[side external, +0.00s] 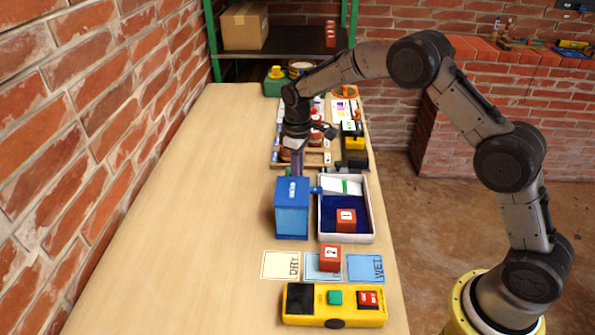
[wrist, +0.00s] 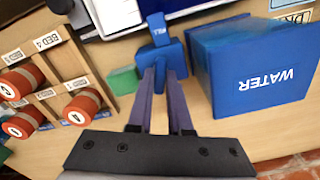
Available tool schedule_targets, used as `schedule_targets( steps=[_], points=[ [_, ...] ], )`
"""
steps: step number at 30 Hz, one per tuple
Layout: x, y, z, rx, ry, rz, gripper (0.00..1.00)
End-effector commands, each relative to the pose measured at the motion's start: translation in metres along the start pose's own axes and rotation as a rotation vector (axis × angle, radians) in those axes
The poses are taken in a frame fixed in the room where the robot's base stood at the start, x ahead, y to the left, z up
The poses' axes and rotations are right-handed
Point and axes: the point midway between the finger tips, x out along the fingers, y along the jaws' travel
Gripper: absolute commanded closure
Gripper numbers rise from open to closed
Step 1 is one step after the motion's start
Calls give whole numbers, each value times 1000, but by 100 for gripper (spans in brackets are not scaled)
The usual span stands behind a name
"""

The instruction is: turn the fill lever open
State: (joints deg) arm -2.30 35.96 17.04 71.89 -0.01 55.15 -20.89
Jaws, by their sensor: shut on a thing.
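The blue water tank (side external: 292,213) stands on the bench in the side view; its WATER face (wrist: 262,75) fills the right of the wrist view. The blue fill lever (wrist: 158,30), with a FILL label, sticks out beside the tank toward the tray. My gripper (wrist: 160,72) is shut on the lever's blue body, with its purple fingers on either side. In the side view my gripper (side external: 297,168) points down just behind the tank, and the tank partly hides its fingertips. I cannot tell how far the lever is turned.
A white tray (side external: 370,225) holding brick 1 (side external: 346,220) stands right of the tank. Brick 2 (side external: 330,258) sits on the middle card, behind a yellow device (side external: 335,318). A wooden rack (wrist: 68,62) with red pieces and a green block (wrist: 122,79) are close to my fingers. The bench's left is clear.

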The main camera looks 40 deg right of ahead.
Motion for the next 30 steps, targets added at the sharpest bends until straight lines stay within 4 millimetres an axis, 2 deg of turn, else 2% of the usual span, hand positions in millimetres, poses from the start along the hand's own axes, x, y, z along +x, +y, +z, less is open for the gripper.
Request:
schedule_targets(
  steps=[6,15,30],
  points=[
    [-2,0,-1,-176,3,1,100],
    [-2,0,-1,-336,5,2,100],
    [-3,0,-1,-399,5,3,100]
  ],
)
